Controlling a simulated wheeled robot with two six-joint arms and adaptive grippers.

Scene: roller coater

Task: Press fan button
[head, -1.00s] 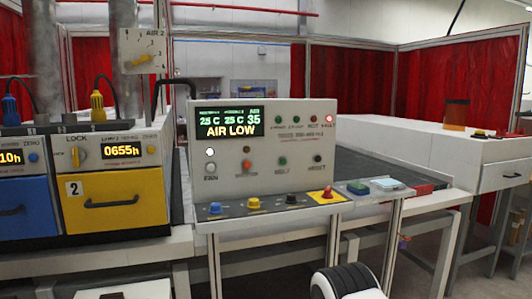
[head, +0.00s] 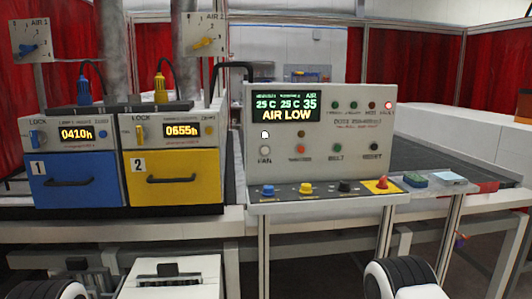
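The control panel (head: 350,190) stands in the middle of the head view, with a display (head: 288,102) that reads "AIR LOW". The fan button (head: 265,151) is a pale round button at the lower left of the panel face, above its "FAN" label. A small white light (head: 264,134) shows above it. Nothing touches the button and nothing covers it. Neither of my grippers is in view. Only white and black rounded parts of my arms show at the bottom edge, well below the panel.
A red button (head: 300,149), a green button (head: 338,147) and a black button (head: 374,146) share the fan button's row. Coloured knobs and a red button on a yellow base (head: 382,184) line the ledge below. Blue (head: 75,190) and yellow (head: 172,180) drawer units stand left.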

